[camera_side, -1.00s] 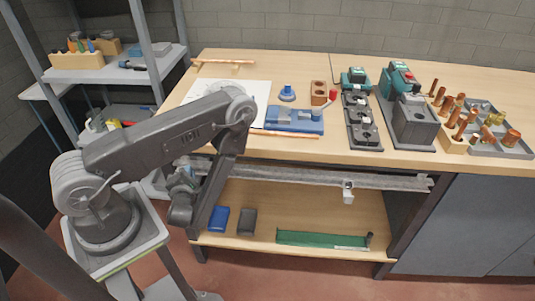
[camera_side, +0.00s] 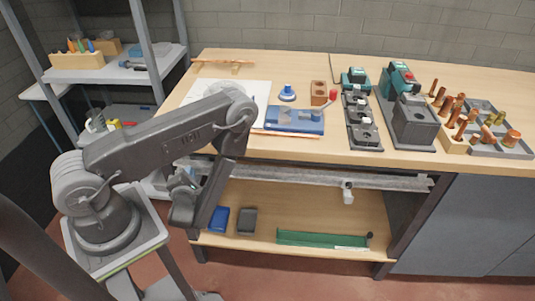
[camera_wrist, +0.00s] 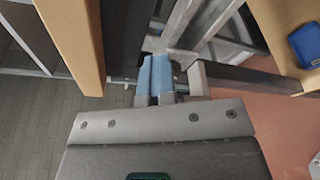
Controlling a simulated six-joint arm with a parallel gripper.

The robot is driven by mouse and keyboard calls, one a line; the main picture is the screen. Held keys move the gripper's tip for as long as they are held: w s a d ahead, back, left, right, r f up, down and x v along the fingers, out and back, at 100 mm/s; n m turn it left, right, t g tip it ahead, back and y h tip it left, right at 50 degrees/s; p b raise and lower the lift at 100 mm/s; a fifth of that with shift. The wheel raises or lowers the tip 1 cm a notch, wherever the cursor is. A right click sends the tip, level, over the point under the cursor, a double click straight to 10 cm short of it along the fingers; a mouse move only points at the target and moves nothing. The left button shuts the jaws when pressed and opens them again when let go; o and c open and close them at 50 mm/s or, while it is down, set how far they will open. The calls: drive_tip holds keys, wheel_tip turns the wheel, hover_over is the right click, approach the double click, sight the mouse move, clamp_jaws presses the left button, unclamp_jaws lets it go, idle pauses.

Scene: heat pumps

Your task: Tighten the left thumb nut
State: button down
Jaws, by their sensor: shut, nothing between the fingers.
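My gripper (camera_wrist: 161,78) has pale blue fingers that are closed together with nothing between them, in the wrist view. In the side view it is partly hidden by my own arm, low in front of the left end of the bench. A grey metal rail (camera_side: 300,177) runs along the front under the bench top. A white fitting (camera_side: 347,193) hangs from the rail, to the right of my gripper. I cannot pick out the left thumb nut in either view; the left part of the rail is behind my arm.
The wooden bench top (camera_side: 290,148) carries a blue vise-like tool (camera_side: 294,119), dark machines and copper fittings. Its edge (camera_wrist: 76,45) is close at the left in the wrist view.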

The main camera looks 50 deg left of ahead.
drive_tip(key=shift+w+f, duration=0.3)
drive_tip(key=shift+w, duration=0.3)
drive_tip(key=shift+d+f, duration=0.15)
drive_tip(key=shift+f, duration=0.5)
drive_tip(key=shift+w+d, duration=0.1)
drive_tip(key=v, duration=0.6)
drive_tip(key=shift+s+a, duration=0.2)
drive_tip(key=shift+s, duration=0.2)
drive_tip(key=shift+f, duration=0.1)
